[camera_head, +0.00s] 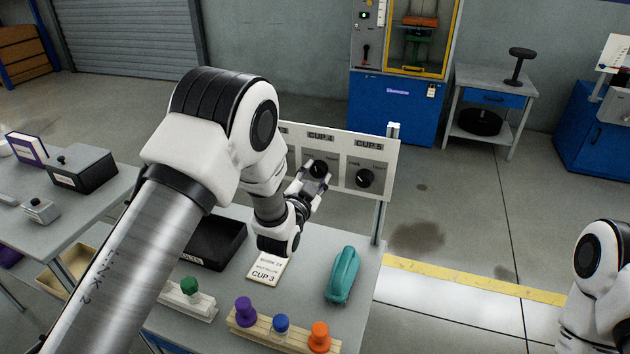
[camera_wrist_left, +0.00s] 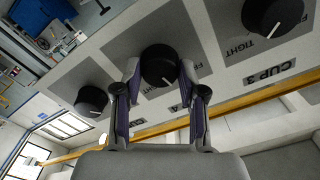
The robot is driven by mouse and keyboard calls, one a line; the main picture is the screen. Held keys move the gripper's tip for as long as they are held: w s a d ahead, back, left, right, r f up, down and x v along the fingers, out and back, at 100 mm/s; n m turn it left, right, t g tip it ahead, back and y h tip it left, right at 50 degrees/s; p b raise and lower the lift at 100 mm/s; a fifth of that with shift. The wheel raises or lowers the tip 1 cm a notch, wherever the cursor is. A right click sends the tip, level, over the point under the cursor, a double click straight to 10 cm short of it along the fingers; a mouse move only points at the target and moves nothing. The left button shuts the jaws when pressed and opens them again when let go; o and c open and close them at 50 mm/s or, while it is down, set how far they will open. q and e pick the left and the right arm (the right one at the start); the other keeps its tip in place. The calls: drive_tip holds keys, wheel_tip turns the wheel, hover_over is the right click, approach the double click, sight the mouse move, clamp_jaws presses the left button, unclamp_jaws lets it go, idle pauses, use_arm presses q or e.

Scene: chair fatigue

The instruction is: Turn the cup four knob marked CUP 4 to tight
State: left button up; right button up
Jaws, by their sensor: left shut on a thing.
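The CUP 4 knob (camera_head: 318,168) is a round black knob on the upright light panel (camera_head: 345,187), under the label CUP 4 (camera_head: 321,136). My left gripper (camera_head: 312,180) reaches the panel from the front and is shut on this knob. In the left wrist view the knob (camera_wrist_left: 158,64) sits between the two fingertips (camera_wrist_left: 160,72), one on each side. A white pointer line shows on its lower edge, but the fingers hide most of its printed scale. I cannot read which mark it points at. My right gripper is out of view.
The CUP 5 knob (camera_head: 364,178) is close on the right. The CUP 3 knob (camera_wrist_left: 272,17) shows in the left wrist view. A teal stapler-like object (camera_head: 343,275), a CUP 3 card (camera_head: 266,269), a black tray (camera_head: 212,243) and several colored pegs stand on the bench below.

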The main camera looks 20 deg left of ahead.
use_arm(q)
drive_tip(key=m+b, duration=0.3)
drive_tip(key=m, duration=0.3)
drive_tip(key=m+b, duration=0.2)
drive_tip(key=m, duration=0.3)
drive_tip(key=shift+r+m, duration=0.1)
drive_tip(key=shift+m, duration=0.2)
idle(0.3)
drive_tip(key=o, duration=1.1)
drive_tip(key=shift+w, duration=0.1)
drive_tip(key=shift+o, duration=0.2)
drive_tip(key=s, duration=1.2)
drive_tip(key=shift+a, duration=0.2)
